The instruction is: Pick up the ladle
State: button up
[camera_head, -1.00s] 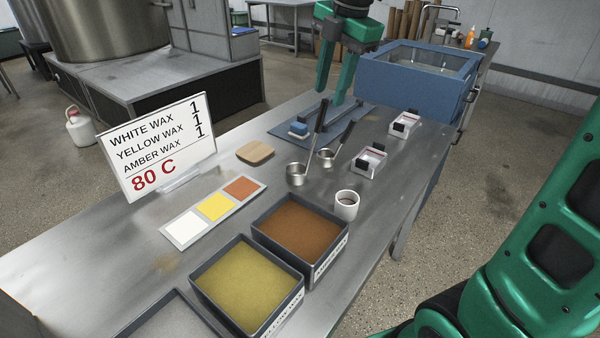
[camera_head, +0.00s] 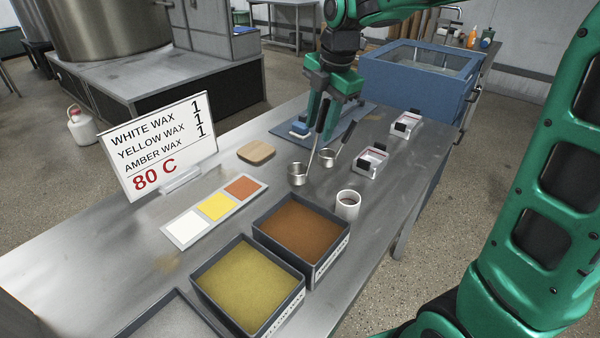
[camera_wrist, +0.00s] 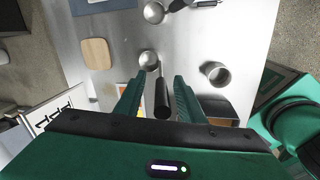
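Two steel ladles with dark handles stand on the steel table. The nearer ladle (camera_head: 298,174) has its handle rising up to my gripper (camera_head: 322,118). In the wrist view, this ladle's cup (camera_wrist: 147,58) and dark handle show between the fingers of my gripper (camera_wrist: 157,90). The fingers are apart, with visible gaps on both sides of the handle. The second ladle (camera_head: 327,156) is just behind and to the right; its cup (camera_wrist: 154,12) lies near the top of the wrist view, clear of the fingers.
A white cup (camera_head: 347,205) stands right of the nearer ladle. An amber wax tray (camera_head: 326,268) and a yellow wax tray (camera_head: 282,315) are in front. Two small clamp holders (camera_head: 371,161) (camera_head: 405,125) are at right.

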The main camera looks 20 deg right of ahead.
jog(key=shift+f, duration=0.1)
jog(key=shift+c, duration=0.6)
grip_shut()
